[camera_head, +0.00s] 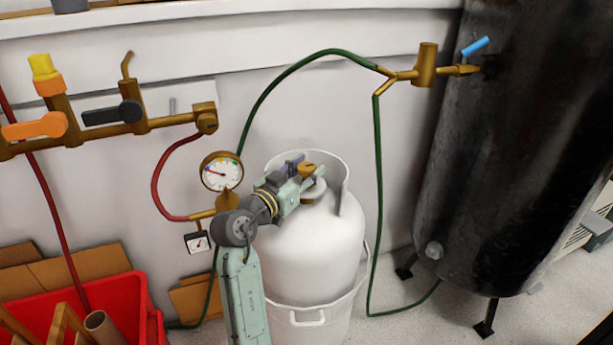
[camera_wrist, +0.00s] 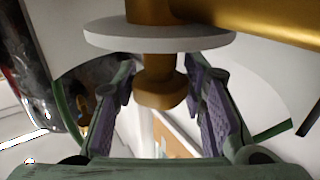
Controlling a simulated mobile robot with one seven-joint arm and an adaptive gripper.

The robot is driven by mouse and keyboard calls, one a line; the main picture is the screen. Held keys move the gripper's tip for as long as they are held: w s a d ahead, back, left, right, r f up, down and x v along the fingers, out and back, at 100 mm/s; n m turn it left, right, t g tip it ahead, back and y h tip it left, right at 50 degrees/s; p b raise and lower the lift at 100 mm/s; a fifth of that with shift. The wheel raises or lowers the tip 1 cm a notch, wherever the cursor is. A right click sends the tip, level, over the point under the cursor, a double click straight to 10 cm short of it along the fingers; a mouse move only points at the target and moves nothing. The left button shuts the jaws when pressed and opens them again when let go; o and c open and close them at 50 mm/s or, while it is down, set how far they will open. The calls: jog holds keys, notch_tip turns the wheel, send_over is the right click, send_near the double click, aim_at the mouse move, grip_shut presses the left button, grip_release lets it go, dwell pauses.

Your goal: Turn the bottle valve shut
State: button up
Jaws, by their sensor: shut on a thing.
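The white gas bottle (camera_head: 310,255) stands upright by the wall. Its brass valve (camera_head: 307,170) is on top, partly covered by my gripper (camera_head: 296,174). A pale disc (camera_wrist: 160,36) lies on the valve's stem just beyond the fingers. The exact contact of the pads is hard to see.
A pressure gauge (camera_head: 221,171) is close left of my gripper. Green hose (camera_head: 379,185) hangs right of the bottle. A dark tank (camera_head: 490,150) stands at right, a red bin (camera_head: 150,325) at lower left. The bottle's white collar (camera_head: 338,170) rises behind the valve.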

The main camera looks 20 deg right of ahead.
aim_at(301, 175)
dwell(0.4)
jog(key=o, duration=1.2)
jog(key=v, duration=0.7)
jog(key=shift+s+a, duration=0.15)
jog(key=shift+a, duration=0.1)
